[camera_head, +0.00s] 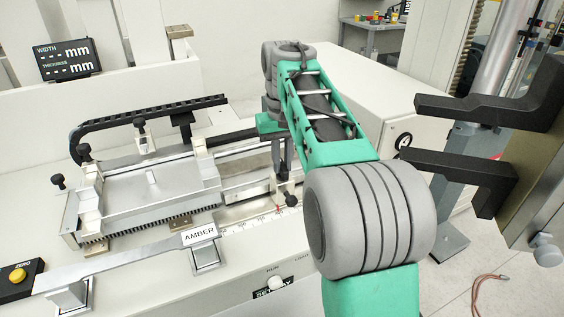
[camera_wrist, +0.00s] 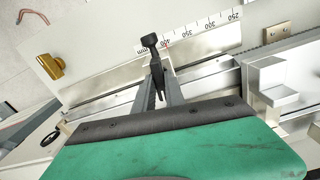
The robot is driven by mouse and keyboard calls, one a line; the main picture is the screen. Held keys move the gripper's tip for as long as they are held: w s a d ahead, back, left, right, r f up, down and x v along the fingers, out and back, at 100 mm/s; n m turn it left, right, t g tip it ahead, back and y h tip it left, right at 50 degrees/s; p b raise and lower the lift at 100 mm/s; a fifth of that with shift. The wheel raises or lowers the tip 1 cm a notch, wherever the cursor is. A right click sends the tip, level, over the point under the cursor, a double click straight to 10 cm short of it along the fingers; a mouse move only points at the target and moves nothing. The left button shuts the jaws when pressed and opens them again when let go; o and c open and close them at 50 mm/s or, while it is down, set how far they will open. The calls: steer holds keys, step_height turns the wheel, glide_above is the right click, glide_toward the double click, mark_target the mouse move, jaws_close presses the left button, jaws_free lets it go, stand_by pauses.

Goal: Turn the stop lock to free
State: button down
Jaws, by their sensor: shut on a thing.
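The stop lock (camera_wrist: 151,42) is a small black lever with a knob end, beside the ruler scale (camera_wrist: 205,36) in the wrist view. My gripper (camera_wrist: 158,88) is shut on its dark stem, which runs back between the two grey fingers. In the head view my gripper (camera_head: 284,172) points down at the rail, and a black knob (camera_head: 291,200) shows just below the fingers near a red mark on the scale. My arm and fingers hide part of the stop, and I cannot read any lock marking.
A silver sliding carriage (camera_head: 150,190) lies left of my gripper, with a black cable chain (camera_head: 150,115) behind it. The AMBER specimen (camera_head: 199,237) rests on a stand in front. Black machine jaws (camera_head: 480,140) stand at right.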

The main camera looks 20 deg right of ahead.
mark_target(282, 165)
steer(key=shift+n, duration=0.7)
steer(key=c, duration=1.4)
jaws_free()
step_height(282, 165, up, 8)
steer(key=p, duration=0.7)
steer(key=shift+f, duration=0.1)
